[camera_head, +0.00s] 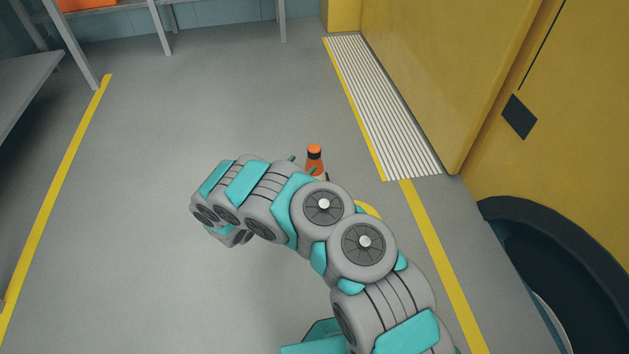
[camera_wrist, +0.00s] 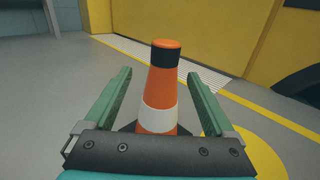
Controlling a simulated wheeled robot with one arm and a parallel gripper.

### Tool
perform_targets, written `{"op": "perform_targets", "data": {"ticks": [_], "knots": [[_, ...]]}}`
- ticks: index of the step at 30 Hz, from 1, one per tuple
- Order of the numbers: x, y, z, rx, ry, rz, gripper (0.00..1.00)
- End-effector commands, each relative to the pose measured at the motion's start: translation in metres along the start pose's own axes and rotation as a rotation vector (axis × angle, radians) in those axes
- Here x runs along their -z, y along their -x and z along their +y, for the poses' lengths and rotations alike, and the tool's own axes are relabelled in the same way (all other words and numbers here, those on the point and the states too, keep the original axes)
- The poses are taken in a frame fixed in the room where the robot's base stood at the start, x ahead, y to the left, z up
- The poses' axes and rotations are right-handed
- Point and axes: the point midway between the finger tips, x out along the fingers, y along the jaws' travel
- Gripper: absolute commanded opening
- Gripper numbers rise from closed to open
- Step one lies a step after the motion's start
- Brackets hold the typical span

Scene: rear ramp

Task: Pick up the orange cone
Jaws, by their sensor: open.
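The orange cone (camera_wrist: 160,85) stands upright on the floor in the wrist view, with a black band near its top and a white band lower down. My gripper (camera_wrist: 160,82) is open, with one green finger on each side of the cone and a visible gap on both sides. The gripper's dark palm bar hides most of the cone's base. In the head view only the upper part of the cone (camera_head: 314,158) shows, just beyond my arm, which hides the rest. Small bits of my gripper (camera_head: 310,168) show beside the cone there.
A yellow wall or vehicle side (camera_head: 440,70) with a dark wheel arch (camera_head: 540,255) stands on the right. A ribbed white strip (camera_head: 380,105) runs along it. Grey shelving (camera_head: 25,85) is at the left. A yellow floor patch (camera_wrist: 245,155) lies near the cone. Open grey floor spreads left.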

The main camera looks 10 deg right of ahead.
Motion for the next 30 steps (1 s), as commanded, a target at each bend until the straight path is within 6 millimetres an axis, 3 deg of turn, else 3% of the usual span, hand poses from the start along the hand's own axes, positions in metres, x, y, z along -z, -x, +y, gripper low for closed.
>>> {"op": "perform_targets", "data": {"ticks": [18,26,30], "knots": [[-0.006,-0.071,-0.007,0.003,-0.003,-0.002,0.89],[-0.006,-0.074,-0.007,0.002,-0.002,-0.001,0.89],[-0.006,-0.074,-0.007,0.002,-0.002,-0.001,0.76]]}}
